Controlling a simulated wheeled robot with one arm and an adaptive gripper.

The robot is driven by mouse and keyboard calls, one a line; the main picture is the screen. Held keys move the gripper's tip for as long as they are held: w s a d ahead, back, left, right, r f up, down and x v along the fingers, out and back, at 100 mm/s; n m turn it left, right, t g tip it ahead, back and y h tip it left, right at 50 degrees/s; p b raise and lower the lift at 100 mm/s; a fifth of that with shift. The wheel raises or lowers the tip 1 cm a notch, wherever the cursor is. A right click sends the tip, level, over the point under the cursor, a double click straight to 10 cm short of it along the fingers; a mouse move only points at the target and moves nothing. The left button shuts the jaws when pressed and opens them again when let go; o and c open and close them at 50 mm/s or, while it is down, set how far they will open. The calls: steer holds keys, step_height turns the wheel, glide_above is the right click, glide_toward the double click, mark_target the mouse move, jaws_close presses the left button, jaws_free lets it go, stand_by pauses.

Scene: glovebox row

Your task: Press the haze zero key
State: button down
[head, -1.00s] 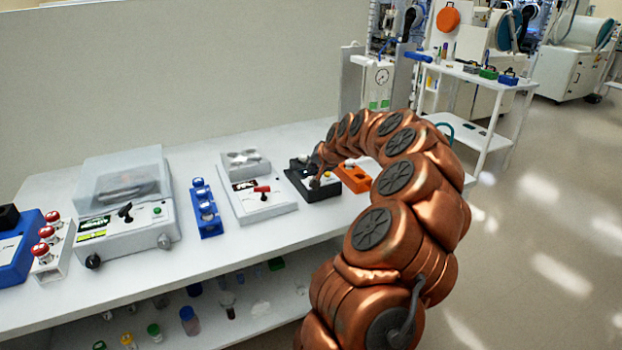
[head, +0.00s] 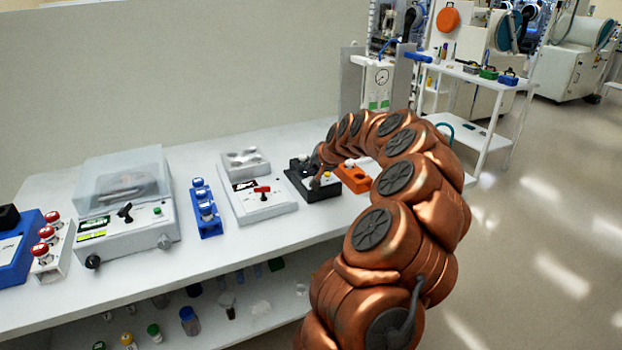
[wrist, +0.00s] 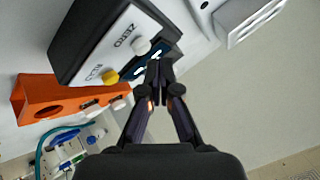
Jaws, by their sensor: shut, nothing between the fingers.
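A black instrument box (head: 301,185) stands on the white bench, partly behind my gripper. In the wrist view its sloping face (wrist: 97,45) carries a white key (wrist: 141,45) beside the printed word ZERO and a yellow key (wrist: 110,77) beside a second, unclear label. A dark display with lit marks (wrist: 152,60) lies close to my fingertips. My gripper (wrist: 160,72) is shut and empty, its tips just beside the white key in the picture. I cannot tell whether they touch the box. In the head view my gripper (head: 317,182) is small and dark over the box.
An orange block (head: 353,179) stands right of the black box. A white device with a red lever (head: 262,200) stands left of it, then a blue holder (head: 206,212) and a clear-lidded instrument (head: 124,212). Bare bench lies in front.

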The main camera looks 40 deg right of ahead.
steer(key=shift+f, duration=0.2)
steer(key=shift+f+b, duration=0.25)
steer(key=shift+b, duration=0.2)
steer(key=shift+f+b, duration=0.35)
steer(key=shift+f, duration=0.05)
stand_by(0.4)
steer(key=shift+r, duration=0.15)
stand_by(0.3)
steer(key=shift+r, duration=0.7)
steer(key=shift+r+p, duration=0.3)
steer(key=shift+r, duration=2.2)
